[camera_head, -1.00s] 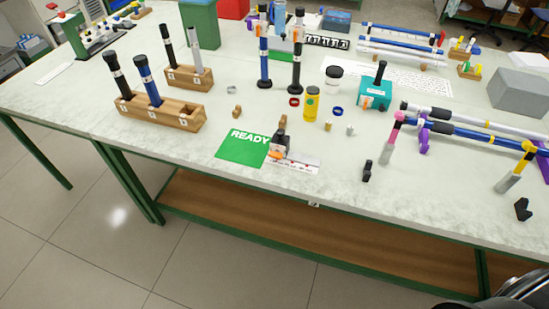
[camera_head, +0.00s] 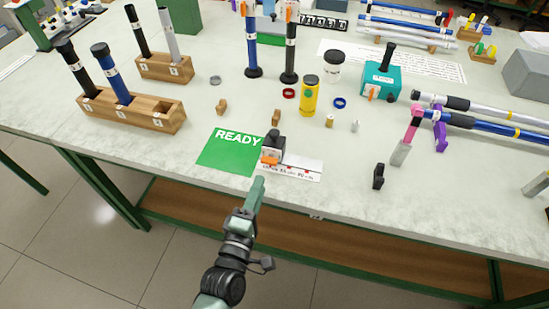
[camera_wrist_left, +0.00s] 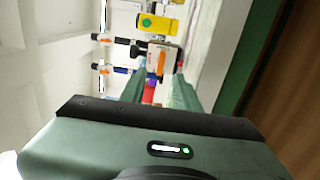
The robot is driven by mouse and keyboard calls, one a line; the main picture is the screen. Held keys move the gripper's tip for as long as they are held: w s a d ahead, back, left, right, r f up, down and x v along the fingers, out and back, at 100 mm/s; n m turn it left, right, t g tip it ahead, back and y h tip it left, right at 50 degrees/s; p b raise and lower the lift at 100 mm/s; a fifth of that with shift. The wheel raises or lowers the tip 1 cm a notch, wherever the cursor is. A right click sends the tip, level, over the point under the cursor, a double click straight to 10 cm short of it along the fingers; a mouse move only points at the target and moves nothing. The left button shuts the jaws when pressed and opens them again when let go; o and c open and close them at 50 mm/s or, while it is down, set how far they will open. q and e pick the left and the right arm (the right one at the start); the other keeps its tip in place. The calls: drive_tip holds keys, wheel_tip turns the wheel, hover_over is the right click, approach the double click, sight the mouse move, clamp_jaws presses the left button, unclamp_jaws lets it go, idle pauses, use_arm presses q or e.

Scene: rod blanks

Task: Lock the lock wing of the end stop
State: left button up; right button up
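The end stop (camera_head: 272,147) is a small block with a black top at the front of the table, by the green READY mat. Its orange lock wing (camera_head: 269,160) is low on the side facing me. In the left wrist view the end stop (camera_wrist_left: 170,54) is ahead of the fingers, with the orange wing (camera_wrist_left: 161,63) on it. I cannot tell the wing's exact angle. My right gripper is out of view.
A white scale strip (camera_head: 300,172) lies beside the end stop, and the READY mat (camera_head: 222,158) is to its left. A yellow can (camera_head: 309,97) and small blocks stand behind. A black clip (camera_head: 378,177) stands to the right. Wooden rod racks (camera_head: 150,112) are at left.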

sight(268, 164)
use_arm(q)
drive_tip(key=x, duration=0.8)
drive_tip(key=shift+f+p, duration=0.15)
drive_tip(key=shift+p, duration=0.25)
drive_tip(key=shift+c, duration=0.3)
clamp_jaws()
